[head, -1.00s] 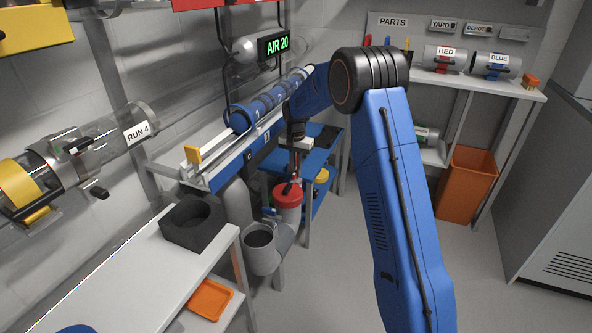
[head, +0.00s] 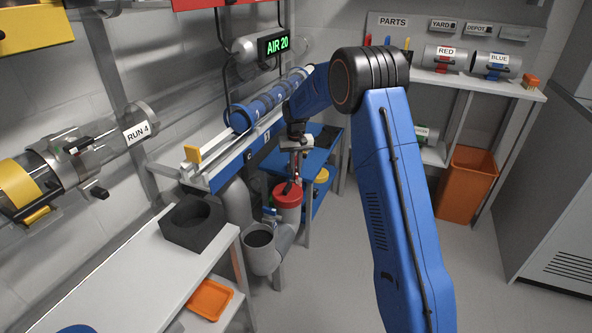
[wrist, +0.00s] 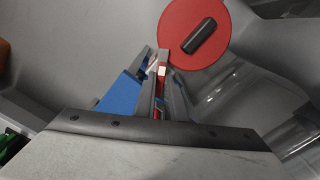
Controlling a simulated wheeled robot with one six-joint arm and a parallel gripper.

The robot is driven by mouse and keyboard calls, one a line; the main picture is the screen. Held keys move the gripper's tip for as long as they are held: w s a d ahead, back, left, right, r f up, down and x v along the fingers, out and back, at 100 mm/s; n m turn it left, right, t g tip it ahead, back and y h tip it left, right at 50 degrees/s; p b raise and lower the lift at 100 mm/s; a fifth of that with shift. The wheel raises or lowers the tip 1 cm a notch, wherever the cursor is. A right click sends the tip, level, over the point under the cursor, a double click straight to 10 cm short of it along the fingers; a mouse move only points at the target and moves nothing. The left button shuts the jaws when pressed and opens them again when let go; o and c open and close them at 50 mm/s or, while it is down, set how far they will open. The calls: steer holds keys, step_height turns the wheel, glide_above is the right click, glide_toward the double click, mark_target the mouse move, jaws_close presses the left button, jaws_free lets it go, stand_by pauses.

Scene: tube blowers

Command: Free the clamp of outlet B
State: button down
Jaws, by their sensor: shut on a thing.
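A red round cap (head: 287,196) tops a grey vertical pipe below my wrist. In the wrist view the cap (wrist: 184,22) shows a black bar handle (wrist: 200,37) on its face. My gripper (head: 292,180) points down beside this cap. In the wrist view my gripper (wrist: 157,58) is shut on a narrow piece at the cap's edge, which seems to be the clamp lever; the fingers hide most of it. No letter B is readable, and the clamp's latch state cannot be told.
An open grey elbow pipe (head: 259,238) stands in front of the cap. A white bench (head: 140,265) with a black holder block (head: 193,222) is at the left. A rail with blue-ringed tube (head: 265,103) runs above. Floor to the right is clear; an orange bin (head: 467,187) stands there.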

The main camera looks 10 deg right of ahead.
steer(key=n, duration=0.5)
steer(key=shift+n, duration=0.3)
steer(key=n, duration=0.5)
steer(key=shift+n, duration=0.3)
steer(key=c, duration=1.8)
jaws_free()
steer(key=shift+r, duration=0.1)
